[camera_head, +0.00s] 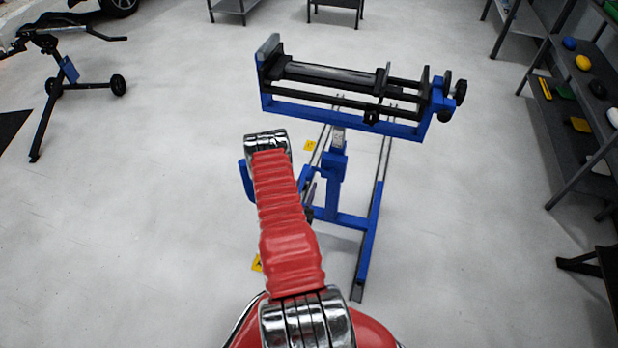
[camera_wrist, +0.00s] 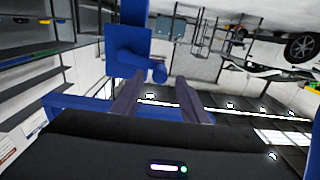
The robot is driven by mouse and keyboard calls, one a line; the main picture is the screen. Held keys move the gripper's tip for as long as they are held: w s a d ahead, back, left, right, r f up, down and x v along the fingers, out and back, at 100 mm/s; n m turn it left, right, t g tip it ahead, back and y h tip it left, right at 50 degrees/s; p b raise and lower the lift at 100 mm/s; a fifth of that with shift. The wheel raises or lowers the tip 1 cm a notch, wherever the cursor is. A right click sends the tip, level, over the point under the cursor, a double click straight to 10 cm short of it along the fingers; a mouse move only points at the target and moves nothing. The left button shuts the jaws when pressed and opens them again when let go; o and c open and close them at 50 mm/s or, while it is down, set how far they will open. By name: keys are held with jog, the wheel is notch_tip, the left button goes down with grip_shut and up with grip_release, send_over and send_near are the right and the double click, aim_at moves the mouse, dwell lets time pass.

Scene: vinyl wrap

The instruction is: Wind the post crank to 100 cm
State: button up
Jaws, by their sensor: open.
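The blue stand (camera_head: 368,240) is in the middle of the head view, with its upright post (camera_head: 335,165) under a crossbeam that carries a black roller. In the wrist view, a blue post (camera_wrist: 134,12) has a blue box-like part (camera_wrist: 125,48) with a small rounded blue knob (camera_wrist: 158,73), which looks like the crank's grip. My gripper (camera_wrist: 160,88) is open, its two dark fingers pointing toward the knob. The knob shows close to the fingertips, between them in the picture; contact cannot be told. In the head view my red arm hides the gripper and part of the stand. No height reading is legible.
Shelves (camera_head: 572,115) with coloured items stand along the right. A black folding stand with wheels (camera_head: 60,75) is at the upper left. Small yellow markers (camera_head: 309,146) lie by the stand. The grey floor left of the stand is clear.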

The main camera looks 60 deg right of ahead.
aim_at(308, 180)
jog(key=d, duration=0.4)
jog(key=w+d, duration=0.1)
jog(key=shift+d, duration=0.4)
jog(key=shift+c, duration=0.5)
grip_shut()
jog(key=shift+a, duration=0.15)
jog(key=shift+s, duration=0.1)
